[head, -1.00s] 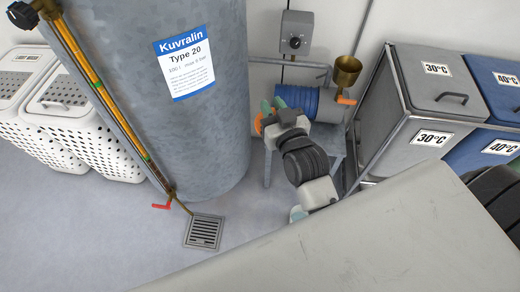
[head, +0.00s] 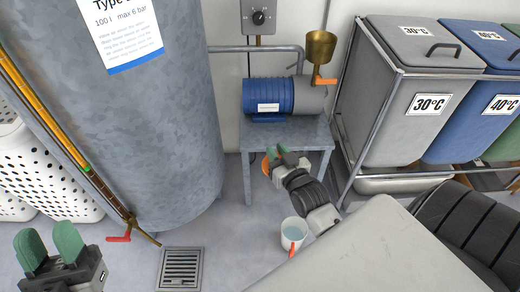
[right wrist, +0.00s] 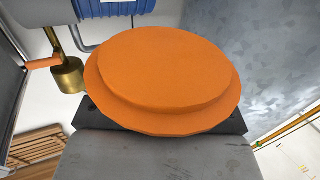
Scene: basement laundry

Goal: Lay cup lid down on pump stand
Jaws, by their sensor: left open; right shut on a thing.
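The cup lid is a round orange disc with a raised step; it fills the middle of the right wrist view (right wrist: 165,70). In the head view only a small part of the cup lid (head: 266,165) shows beside the fingers. My right gripper (head: 281,153) is shut on it, at the front edge of the pump stand in the picture; I cannot tell the height between them. The pump stand (head: 300,133) is a grey metal table with a bare strip of top in front of the blue pump (head: 268,95). My left gripper (head: 50,250) is open and empty, low at the left.
A brass funnel (head: 320,46) with an orange lever stands by the pump's right end. The large grey tank (head: 165,130) is left of the stand, the 30°C bin (head: 410,105) right. A white bucket (head: 293,231) and a floor drain (head: 180,268) are in front.

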